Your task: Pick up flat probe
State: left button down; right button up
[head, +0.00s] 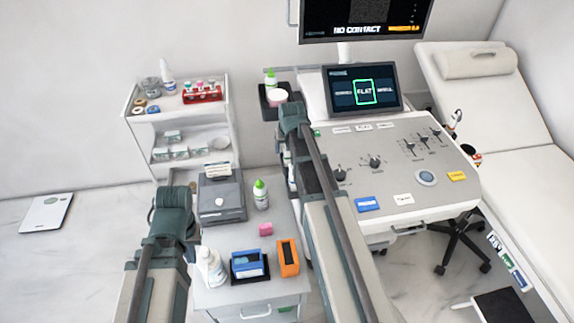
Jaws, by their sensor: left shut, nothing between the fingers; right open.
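Two probe-like items sit at the right side of the ultrasound console: a pale one (455,120) higher up and a dark, red and white one (475,158) below it. I cannot tell which is the flat probe. The console screen (364,92) highlights "FLAT". My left gripper (174,205) is over the left side, before the white cart, shut and empty. My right gripper (293,115) is by the console's left edge, open, away from both probe-like items. The fingers of both are hard to make out.
The console panel (395,165) has knobs and sliders. A monitor (365,18) reads "NO CONTACT". A side cabinet carries a printer (221,195), bottles and an orange box (287,257). An exam bed (510,140) stands at the right. Open floor lies at the left around a scale (46,212).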

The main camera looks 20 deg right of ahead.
grip_shut()
dwell(0.3)
jog(key=shift+r, duration=0.15)
notch_tip(320, 180, up, 10)
jog(key=p, duration=1)
